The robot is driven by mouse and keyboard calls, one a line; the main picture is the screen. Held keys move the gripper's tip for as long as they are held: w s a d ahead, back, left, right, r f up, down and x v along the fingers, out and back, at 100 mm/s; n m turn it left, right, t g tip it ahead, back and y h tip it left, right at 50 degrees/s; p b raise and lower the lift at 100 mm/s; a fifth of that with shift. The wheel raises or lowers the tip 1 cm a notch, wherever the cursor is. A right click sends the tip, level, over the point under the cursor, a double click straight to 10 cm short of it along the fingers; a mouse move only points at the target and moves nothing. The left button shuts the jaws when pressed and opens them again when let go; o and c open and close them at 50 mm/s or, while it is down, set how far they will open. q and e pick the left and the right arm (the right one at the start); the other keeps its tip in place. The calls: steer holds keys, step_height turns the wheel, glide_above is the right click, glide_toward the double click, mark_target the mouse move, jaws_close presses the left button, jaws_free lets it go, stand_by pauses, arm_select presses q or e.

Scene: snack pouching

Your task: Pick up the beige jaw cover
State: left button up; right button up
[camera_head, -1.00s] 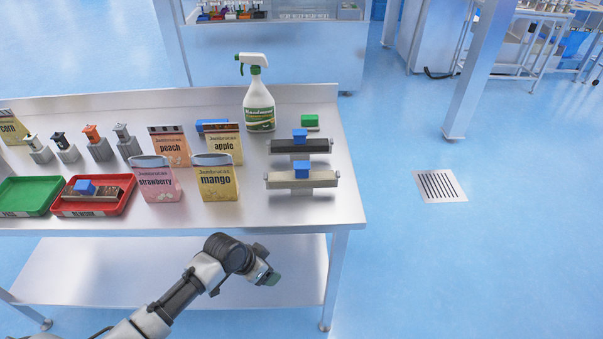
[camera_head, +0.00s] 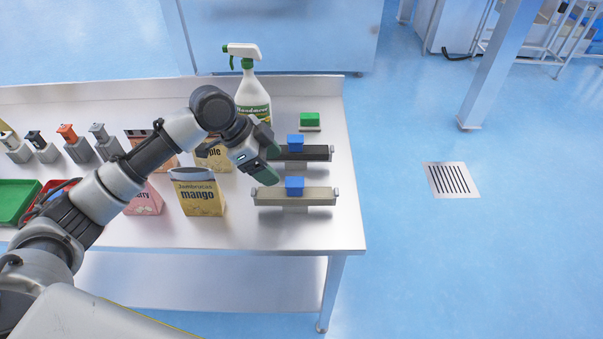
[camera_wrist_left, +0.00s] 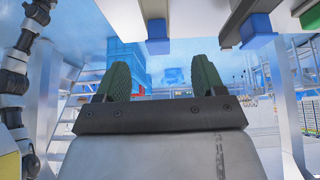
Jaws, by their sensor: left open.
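The beige jaw cover (camera_head: 265,197) lies on the steel table near its right front, with a blue block handle (camera_head: 294,186) on top. In the left wrist view, the picture seems inverted, and a blue handle (camera_wrist_left: 158,46) lines up with the gap between the fingers, apart from them. My left gripper (camera_head: 272,163) is open and empty, with green finger pads. In the head view it appears just left of the blue handles, partly over the black jaw cover (camera_head: 318,153). My right gripper is not in view.
The mango pouch (camera_head: 200,198) stands left of the beige cover. A spray bottle (camera_head: 252,95) and a green block (camera_head: 310,119) stand behind. My arm hides parts of other pouches and the red tray. The table's right end (camera_head: 346,215) is bare.

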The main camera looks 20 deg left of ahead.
mark_target(292, 182)
arm_select(q)
steer(key=shift+w+d+f, duration=0.4)
steer(key=shift+w+f, duration=0.1)
steer(key=shift+s+d+f+p, duration=0.15)
steer(key=shift+d+f+p, duration=0.25)
steer(key=shift+d+f, duration=0.5)
steer(key=shift+f, duration=0.3)
steer(key=shift+d+f, duration=0.2)
steer(key=shift+f, duration=0.05)
steer(key=p+x, duration=0.2)
steer(key=x, duration=0.2)
steer(key=shift+d+f, duration=0.15)
steer(key=shift+d, duration=0.1)
steer(key=shift+d+f, duration=0.2)
steer(key=shift+f, duration=0.1)
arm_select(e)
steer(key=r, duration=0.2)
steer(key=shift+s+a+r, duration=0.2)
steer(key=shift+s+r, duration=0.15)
arm_select(q)
steer(key=c, duration=1)
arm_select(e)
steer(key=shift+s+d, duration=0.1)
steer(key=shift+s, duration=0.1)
